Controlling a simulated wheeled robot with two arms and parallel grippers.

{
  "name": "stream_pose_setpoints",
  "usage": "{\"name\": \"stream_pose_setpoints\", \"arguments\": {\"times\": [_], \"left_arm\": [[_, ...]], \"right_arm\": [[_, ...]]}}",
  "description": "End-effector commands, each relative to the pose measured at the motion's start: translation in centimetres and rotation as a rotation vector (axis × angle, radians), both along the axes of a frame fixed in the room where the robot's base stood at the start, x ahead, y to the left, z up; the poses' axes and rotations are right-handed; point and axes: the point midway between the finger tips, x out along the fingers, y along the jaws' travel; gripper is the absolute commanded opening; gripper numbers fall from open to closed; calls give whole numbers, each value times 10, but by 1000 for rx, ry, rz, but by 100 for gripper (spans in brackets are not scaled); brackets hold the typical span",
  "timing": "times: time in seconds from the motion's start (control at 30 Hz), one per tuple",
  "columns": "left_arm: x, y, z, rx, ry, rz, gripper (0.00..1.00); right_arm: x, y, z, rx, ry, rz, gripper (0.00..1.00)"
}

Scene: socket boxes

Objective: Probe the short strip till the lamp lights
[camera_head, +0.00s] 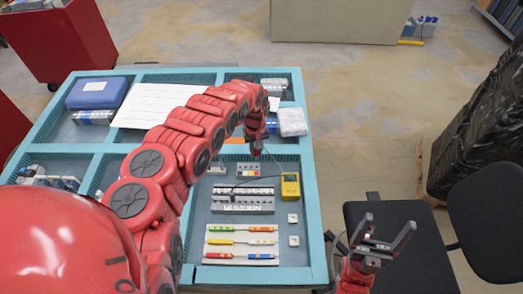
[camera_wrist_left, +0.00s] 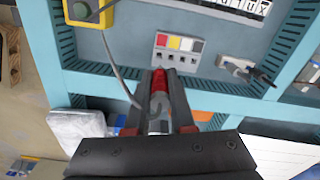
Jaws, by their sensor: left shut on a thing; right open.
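My left gripper (camera_head: 257,151) is shut on a red probe (camera_wrist_left: 159,92), just behind the strip. The probe's tip is not clear, and I cannot tell whether it touches. A grey cable runs from the yellow tester (camera_head: 290,186) to the probe. The tester's round grey face (camera_wrist_left: 80,11) shows no clear glow. My right gripper (camera_head: 385,240) is open and empty, right of the table.
A long grey strip (camera_head: 243,200) and a board with coloured rods (camera_head: 241,254) lie nearer me. Two small white sockets (camera_head: 293,218) sit to the right. A plugged socket (camera_wrist_left: 237,65) stands beside the short strip. A white package (camera_head: 292,122) lies behind, by the teal divider.

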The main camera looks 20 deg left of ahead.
Motion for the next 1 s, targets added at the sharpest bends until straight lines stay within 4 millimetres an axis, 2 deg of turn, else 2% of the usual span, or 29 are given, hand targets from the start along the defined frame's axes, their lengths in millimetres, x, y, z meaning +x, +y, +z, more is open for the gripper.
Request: {"name": "stream_pose_setpoints", "arguments": {"times": [0.37, 0.4, 0.57, 1.0], "left_arm": [[0, 0, -51, -1, 1, 1, 0], [0, 0, -45, 0, 1, 1, 0], [0, -1, -42, 1, 0, -1, 0], [0, -1, -45, 1, -1, 0, 0]], "right_arm": [[0, 0, -41, 0, 0, 0, 82], [0, 0, -36, 0, 0, 0, 82], [0, 0, -33, 0, 0, 0, 82], [0, 0, -35, 0, 0, 0, 82]]}}
